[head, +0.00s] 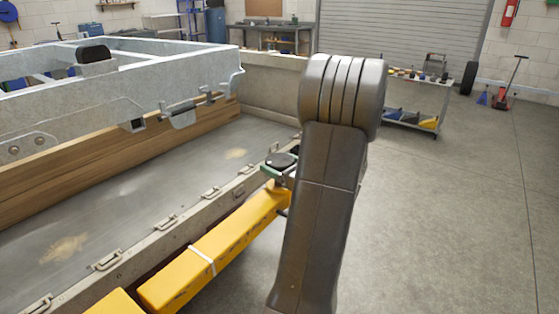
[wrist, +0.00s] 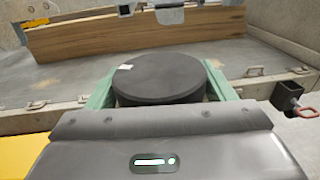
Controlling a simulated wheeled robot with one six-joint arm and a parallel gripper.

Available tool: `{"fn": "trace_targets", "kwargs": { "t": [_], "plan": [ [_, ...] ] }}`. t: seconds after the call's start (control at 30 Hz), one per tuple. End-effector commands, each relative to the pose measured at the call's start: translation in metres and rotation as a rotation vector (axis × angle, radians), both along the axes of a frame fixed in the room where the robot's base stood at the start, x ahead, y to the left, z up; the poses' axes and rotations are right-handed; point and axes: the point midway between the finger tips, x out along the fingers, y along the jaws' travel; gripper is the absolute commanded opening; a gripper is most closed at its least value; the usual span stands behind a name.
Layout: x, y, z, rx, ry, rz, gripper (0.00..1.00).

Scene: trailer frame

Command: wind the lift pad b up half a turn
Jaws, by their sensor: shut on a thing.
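A round, dark, flat-topped pad (wrist: 160,76), which I take as lift pad b, sits level between the green fingers of my gripper (wrist: 161,88) in the wrist view. A small white mark shows on its top, toward the left. The fingers are shut on the pad's sides, one on the left and one on the right. In the head view the pad (head: 281,160) is just left of my arm, by the end of a yellow beam (head: 218,246). My gripper (head: 278,172) is partly hidden there by my arm. The pad's underside and stem are hidden.
A grey trailer bed edge with metal loops (head: 165,222) runs close beside the pad. A galvanised frame (head: 120,75) and a wooden board (head: 100,160) lie beyond.

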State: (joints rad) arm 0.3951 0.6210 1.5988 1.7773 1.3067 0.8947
Motion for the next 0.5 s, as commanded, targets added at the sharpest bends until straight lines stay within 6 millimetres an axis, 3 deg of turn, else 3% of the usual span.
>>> {"fn": "trace_targets", "kwargs": {
  "t": [0.5],
  "plan": [
    [0.0003,0.0000,0.0013,-0.001,-0.001,0.319,0.53]
  ]
}}
